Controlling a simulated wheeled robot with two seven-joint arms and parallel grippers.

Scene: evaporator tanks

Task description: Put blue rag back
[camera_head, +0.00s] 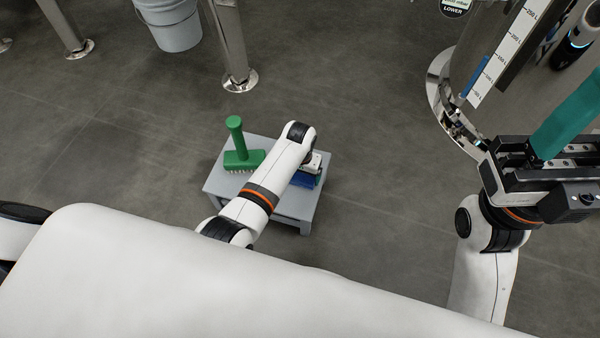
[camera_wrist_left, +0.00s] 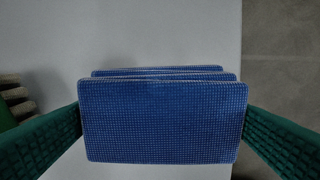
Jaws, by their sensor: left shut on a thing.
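The blue rag (camera_head: 306,181) is a folded, waffle-textured cloth at the right side of the small grey stool (camera_head: 290,208). In the left wrist view the rag (camera_wrist_left: 165,122) lies between the two green fingers of my left gripper (camera_wrist_left: 163,118), which touch its left and right edges. In the head view my left gripper (camera_head: 312,164) points down over the stool, and the arm hides most of its fingers. I cannot tell whether the rag rests on the stool top or is just above it. My right gripper (camera_head: 562,120) has green fingers and is raised at the right, partly cut off.
A green brush (camera_head: 243,158) with an upright handle stands on the left of the stool. A metal tank (camera_head: 450,85) with a scale stands right. A grey bucket (camera_head: 172,25) and metal legs (camera_head: 232,50) are behind. The floor around the stool is mostly clear.

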